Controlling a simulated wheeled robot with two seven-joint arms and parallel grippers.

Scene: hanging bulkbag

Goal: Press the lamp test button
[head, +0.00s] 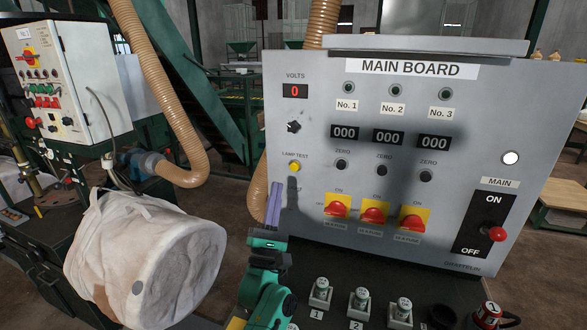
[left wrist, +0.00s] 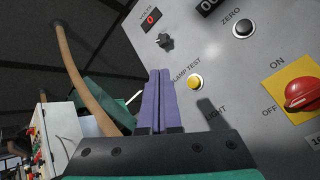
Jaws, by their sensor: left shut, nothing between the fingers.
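The lamp test button (head: 294,167) is a small round yellow button on the left side of the grey main board (head: 480,110), under the label LAMP TEST. It also shows in the left wrist view (left wrist: 195,82), just right of the fingertips. My left gripper (head: 273,190) is shut and empty, its purple fingers pointing up. In the head view its tips are below and left of the button; they look apart from it. The gripper also shows in the left wrist view (left wrist: 159,75). My right gripper is in neither view.
Above the button are a black selector knob (head: 294,127) and a red volts display (head: 295,91). Red rotary switches (head: 373,214) sit to the right.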

